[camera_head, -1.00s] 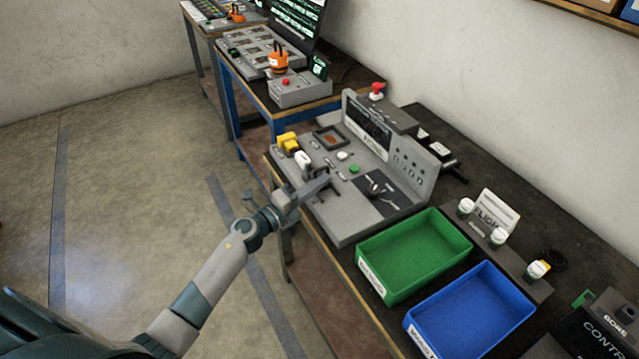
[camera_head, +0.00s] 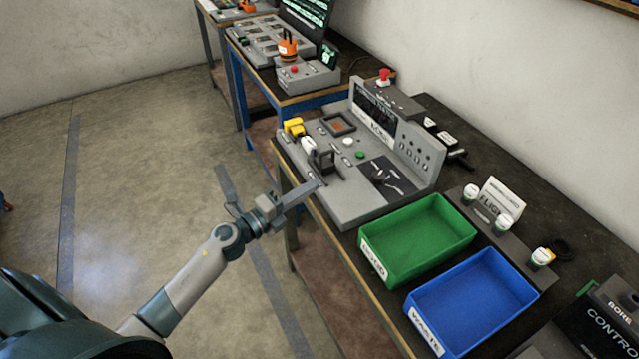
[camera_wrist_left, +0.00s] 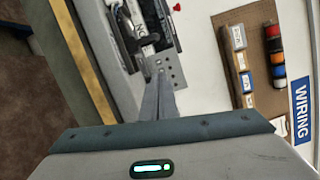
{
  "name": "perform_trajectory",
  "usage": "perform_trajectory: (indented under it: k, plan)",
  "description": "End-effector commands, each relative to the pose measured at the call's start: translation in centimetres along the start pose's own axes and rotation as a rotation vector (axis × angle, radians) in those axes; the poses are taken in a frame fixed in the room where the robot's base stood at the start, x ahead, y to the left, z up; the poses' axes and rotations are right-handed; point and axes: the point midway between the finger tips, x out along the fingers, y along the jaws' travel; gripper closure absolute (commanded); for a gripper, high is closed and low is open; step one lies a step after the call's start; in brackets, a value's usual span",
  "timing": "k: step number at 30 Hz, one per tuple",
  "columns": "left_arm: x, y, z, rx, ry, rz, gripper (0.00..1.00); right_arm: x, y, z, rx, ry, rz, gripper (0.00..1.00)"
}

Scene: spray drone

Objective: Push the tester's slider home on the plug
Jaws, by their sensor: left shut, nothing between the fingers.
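The tester (camera_head: 355,205) is a grey console on the bench with an upright display panel at its back. Near its front left edge a dark upright block (camera_head: 323,160), which looks like the slider, stands beside a small white piece (camera_head: 308,144), perhaps the plug. Whether they touch is too small to tell. My left gripper (camera_head: 318,185) is shut and empty, its fingertips at the tester's front edge, apart from the dark block. In the left wrist view its fingers (camera_wrist_left: 160,90) point at the tester's deck (camera_wrist_left: 130,75). My right gripper is out of view.
A yellow part (camera_head: 293,127) sits at the tester's left end. A green bin (camera_head: 390,275) and a blue bin (camera_head: 425,335) stand to the right. A red-topped button (camera_head: 385,76) rises behind. The floor left of the bench is clear.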

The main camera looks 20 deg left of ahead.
Motion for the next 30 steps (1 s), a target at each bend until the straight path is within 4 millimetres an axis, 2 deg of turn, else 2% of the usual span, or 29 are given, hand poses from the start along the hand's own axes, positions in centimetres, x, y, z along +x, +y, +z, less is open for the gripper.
perform_trajectory:
  k: [3,9,26,30]
  plan:
    - [-1.5,0.2,-0.1,0.0,0.0,0.001,1.0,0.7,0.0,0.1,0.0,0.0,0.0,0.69]
    - [-2.5,0.1,0.0,0.0,0.0,0.0,1.0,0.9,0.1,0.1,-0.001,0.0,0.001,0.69]
    - [-2.6,0.1,0.0,-0.002,-0.001,0.0,1.0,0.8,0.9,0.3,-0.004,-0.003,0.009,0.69]
    - [-2.8,1.3,0.0,-0.036,-0.014,0.016,1.0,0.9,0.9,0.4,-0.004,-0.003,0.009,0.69]
